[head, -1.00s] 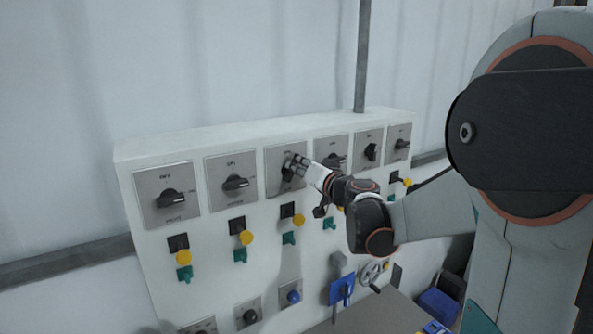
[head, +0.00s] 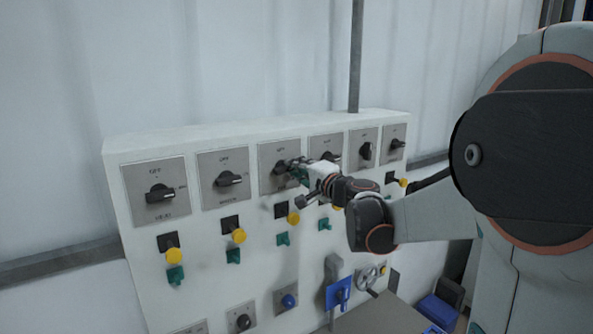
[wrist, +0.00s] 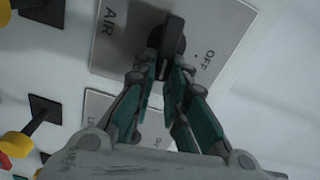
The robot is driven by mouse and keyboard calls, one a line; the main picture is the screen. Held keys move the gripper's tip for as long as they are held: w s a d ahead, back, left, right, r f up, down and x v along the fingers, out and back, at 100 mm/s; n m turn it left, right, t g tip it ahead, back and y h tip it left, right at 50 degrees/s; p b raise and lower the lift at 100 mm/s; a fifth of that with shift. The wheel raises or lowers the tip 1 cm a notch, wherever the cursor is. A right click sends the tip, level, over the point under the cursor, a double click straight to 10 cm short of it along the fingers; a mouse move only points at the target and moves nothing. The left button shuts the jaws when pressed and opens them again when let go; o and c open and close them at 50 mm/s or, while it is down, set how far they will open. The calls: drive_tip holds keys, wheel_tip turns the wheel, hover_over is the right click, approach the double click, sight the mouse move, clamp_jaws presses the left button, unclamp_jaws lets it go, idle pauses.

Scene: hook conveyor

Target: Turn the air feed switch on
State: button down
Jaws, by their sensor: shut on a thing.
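The AIR switch plate (wrist: 118,45) is grey, with AIR on one side and OFF (wrist: 209,55) on the other. Its black knob (wrist: 167,38) lies between the words, the handle running crosswise to the line from OFF to AIR. In the wrist view my gripper (wrist: 164,74) has its fingertips closed on either side of the handle's end. In the head view the plate (head: 268,185) is third from the left in the top row. My gripper (head: 297,167) reaches it from the right and partly hides the knob (head: 280,168).
Similar switches stand beside it, the left neighbour (head: 228,178) and the right neighbour (head: 328,156) close by. Below are yellow buttons (head: 293,217) and green knobs (head: 283,239). A grey post (head: 355,60) rises behind the white panel (head: 150,240).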

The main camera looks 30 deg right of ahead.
drive_tip(key=shift+f+m, duration=0.25)
drive_tip(key=shift+m, duration=0.55)
drive_tip(key=shift+b, duration=0.3)
drive_tip(key=c, duration=1.6)
unclamp_jaws()
drive_tip(key=shift+s, duration=0.1)
drive_tip(key=shift+r, duration=0.1)
